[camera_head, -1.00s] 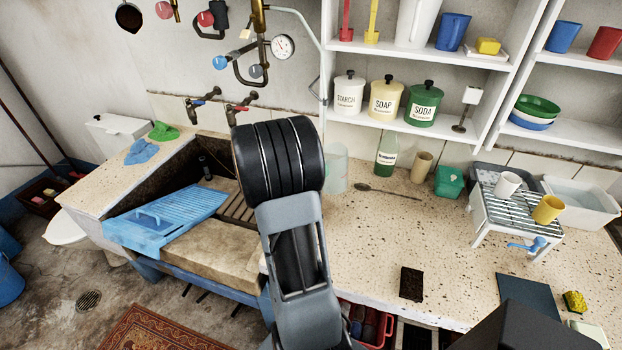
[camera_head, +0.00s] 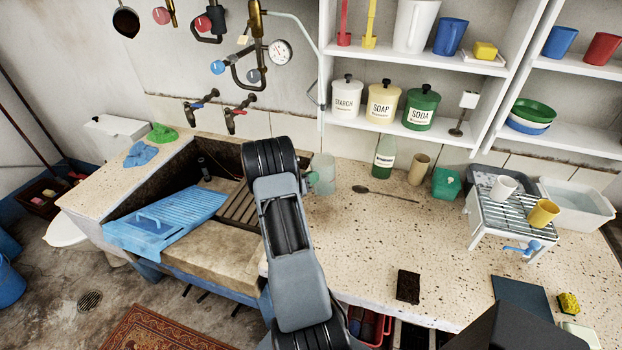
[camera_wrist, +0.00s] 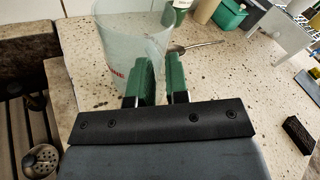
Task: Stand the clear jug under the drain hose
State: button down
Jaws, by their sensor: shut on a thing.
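The clear jug (camera_head: 325,166) is upright at the back of the speckled counter, just right of the trough. In the wrist view the jug (camera_wrist: 118,50) shows red lettering, partly cut off. My gripper (camera_head: 312,180) is at the jug's near side. In the wrist view its green fingers (camera_wrist: 161,85) are shut on the jug at its handle side; the grip itself is partly hidden. I cannot tell if the jug's base touches the counter. A pale thin hose (camera_head: 308,35), seemingly the drain hose, runs from the wall pipes down beside the shelf, above the jug.
The trough (camera_head: 215,160) with a blue washboard (camera_head: 165,222) is left. A wire rack (camera_head: 490,205) stands farther right.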

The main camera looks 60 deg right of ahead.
jog(key=shift+f, duration=0.6)
jog(key=c, duration=1.1)
grip_release()
jog(key=shift+a, duration=0.1)
jog(key=b+v, duration=0.2)
jog(key=v, duration=1)
jog(key=s+a+r+m+t+y, duration=0.2)
jog(key=a+r+m+y, duration=0.3)
jog(key=a, duration=0.6)
jog(key=s+a+r+m+t+y, duration=0.3)
jog(key=s+a+r+m+y, duration=0.2)
jog(key=a+m, duration=0.3)
jog(key=s+a+r+m+t+y, duration=0.3)
jog(key=a+r+m+y, duration=0.2)
jog(key=a, duration=0.9)
jog(key=shift+s+a+r+m+y, duration=0.2)
jog(key=shift+s+a+m+y, duration=0.15)
jog(key=shift+m+y, duration=0.6)
